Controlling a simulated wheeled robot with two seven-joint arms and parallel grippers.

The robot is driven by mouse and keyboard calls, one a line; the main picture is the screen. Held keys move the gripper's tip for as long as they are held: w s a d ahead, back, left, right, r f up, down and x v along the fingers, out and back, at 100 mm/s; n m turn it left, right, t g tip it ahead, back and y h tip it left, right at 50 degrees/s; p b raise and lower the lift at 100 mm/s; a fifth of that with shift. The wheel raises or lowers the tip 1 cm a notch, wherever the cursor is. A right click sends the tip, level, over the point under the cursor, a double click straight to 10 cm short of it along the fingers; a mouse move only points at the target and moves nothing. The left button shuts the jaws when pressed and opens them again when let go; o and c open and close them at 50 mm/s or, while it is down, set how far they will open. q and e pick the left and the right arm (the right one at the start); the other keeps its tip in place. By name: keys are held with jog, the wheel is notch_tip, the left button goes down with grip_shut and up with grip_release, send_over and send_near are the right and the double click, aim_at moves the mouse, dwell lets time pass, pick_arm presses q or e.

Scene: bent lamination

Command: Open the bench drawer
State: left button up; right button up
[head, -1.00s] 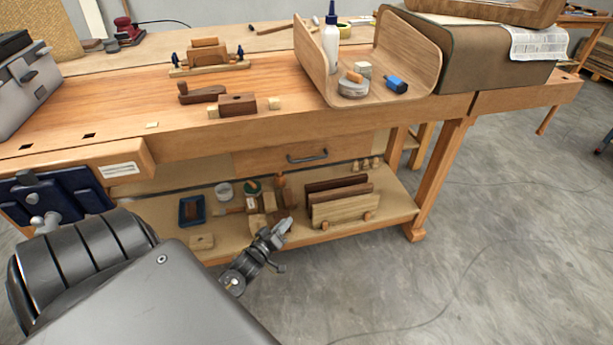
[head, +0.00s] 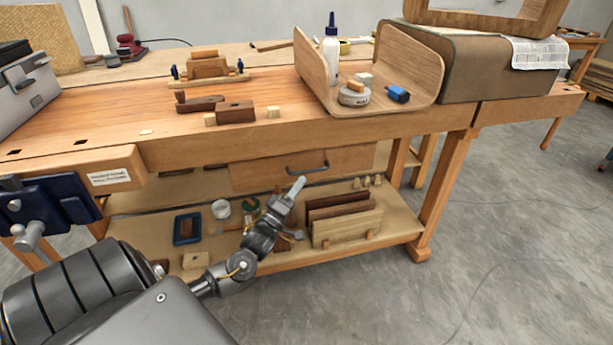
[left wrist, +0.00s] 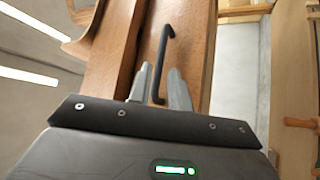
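The bench drawer (head: 260,174) is a wooden front under the benchtop and looks shut. Its dark bar handle (head: 307,169) runs across the front. My left gripper (head: 298,186) is just below and in front of the handle's left part in the head view. In the left wrist view, its two grey fingers (left wrist: 160,88) stand apart with nothing held. The handle (left wrist: 166,55) shows beyond them, its near end lying between the fingertips in the picture. I cannot tell whether they touch it. My right gripper is not in view.
The lower shelf (head: 392,223) holds upright boards (head: 345,226), a blue tray (head: 187,228) and small items. A blue vise (head: 50,205) is at the left. A curved wooden piece (head: 415,62) and a glue bottle (head: 331,52) are on top. Floor is clear at right.

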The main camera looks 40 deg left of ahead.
aim_at(306, 175)
pick_arm(q)
jog(key=shift+x, duration=2.3)
grip_shut()
